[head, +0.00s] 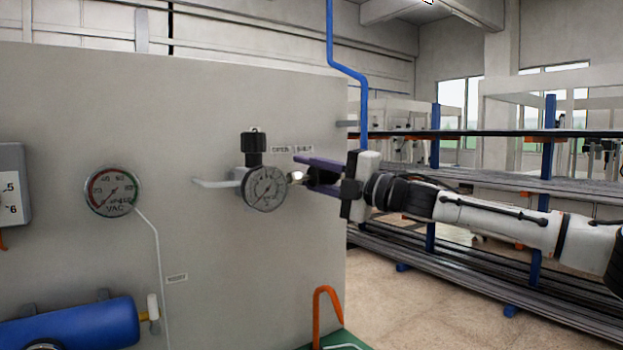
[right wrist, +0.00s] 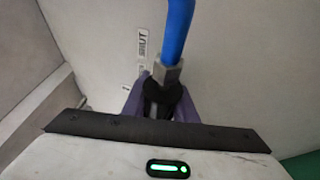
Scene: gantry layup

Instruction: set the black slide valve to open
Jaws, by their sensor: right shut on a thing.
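My right gripper (head: 300,172) reaches in from the right, level with the panel's gauges. In the right wrist view its purple fingers (right wrist: 158,103) are shut on a black part (right wrist: 163,98), which I take to be the slide valve's black sleeve. A metal block (right wrist: 167,73) sits just beyond it, with a blue line above. In the head view the fingers hide most of the valve. An OPEN label (head: 280,149) and a second label (head: 303,148) to its right are above it. I cannot tell which end the sleeve is at. My left gripper is out of view.
A pressure gauge (head: 265,188) and black knob (head: 253,147) stand out from the grey panel (head: 225,105), left of the fingers. A vacuum gauge (head: 111,192) and blue cylinder (head: 85,322) are farther left. An orange hook (head: 327,312) stands below. Racks (head: 480,170) stand behind my arm.

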